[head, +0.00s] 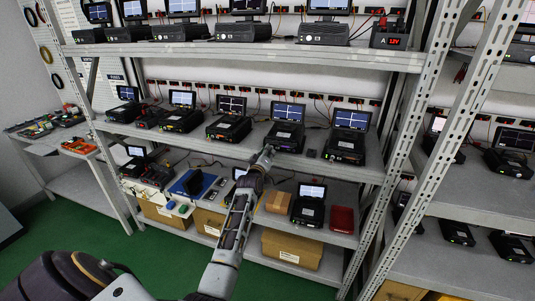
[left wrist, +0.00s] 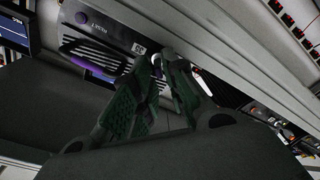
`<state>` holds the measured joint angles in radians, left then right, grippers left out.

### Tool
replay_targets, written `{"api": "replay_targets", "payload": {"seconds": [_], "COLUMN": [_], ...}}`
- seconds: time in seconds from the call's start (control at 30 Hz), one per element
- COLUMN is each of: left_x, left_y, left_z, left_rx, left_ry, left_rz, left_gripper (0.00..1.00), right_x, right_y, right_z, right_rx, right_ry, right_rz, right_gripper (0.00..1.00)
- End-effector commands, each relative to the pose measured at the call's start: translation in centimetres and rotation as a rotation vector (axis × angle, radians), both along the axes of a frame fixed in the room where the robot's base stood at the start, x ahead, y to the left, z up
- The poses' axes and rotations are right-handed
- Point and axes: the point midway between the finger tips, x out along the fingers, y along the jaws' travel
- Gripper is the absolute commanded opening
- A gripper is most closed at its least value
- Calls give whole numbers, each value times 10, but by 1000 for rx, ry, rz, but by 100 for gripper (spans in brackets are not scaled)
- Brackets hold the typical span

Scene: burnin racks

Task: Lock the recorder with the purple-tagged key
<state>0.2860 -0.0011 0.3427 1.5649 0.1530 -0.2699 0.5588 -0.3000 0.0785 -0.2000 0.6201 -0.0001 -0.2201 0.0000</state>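A black recorder (head: 285,136) with a lit screen above it stands on the middle shelf. My left arm reaches up to it, and my left gripper (head: 267,150) is at its front, small in the head view. In the left wrist view the recorder's panel (left wrist: 115,32) has a slotted grille, a small label and purple marks. The dark green fingers of my left gripper (left wrist: 159,63) converge in front of the panel's edge, their tips close together. Whether they hold a key is unclear. I cannot make out a purple-tagged key. My right gripper is out of view.
Similar recorders stand on both sides, including one to the right (head: 346,146). The upper shelf (head: 250,52) overhangs the work area. The lower shelf holds cardboard boxes (head: 292,249) and a red case (head: 342,219). A rack upright (head: 420,150) stands to the right.

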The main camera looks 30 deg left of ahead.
Motion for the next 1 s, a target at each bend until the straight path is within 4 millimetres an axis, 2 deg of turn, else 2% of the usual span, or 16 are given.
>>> {"api": "replay_targets", "payload": {"seconds": [0.57,1.0], "left_x": [-4,-38], "left_y": [-2,-12], "left_z": [-1,-1], "left_rx": [1,1], "left_ry": [3,2], "left_rz": [-1,0], "left_gripper": [26,26], "right_x": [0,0], "right_y": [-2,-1], "right_z": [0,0], "right_rx": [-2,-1], "right_ry": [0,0], "right_rz": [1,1], "right_gripper": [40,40]}}
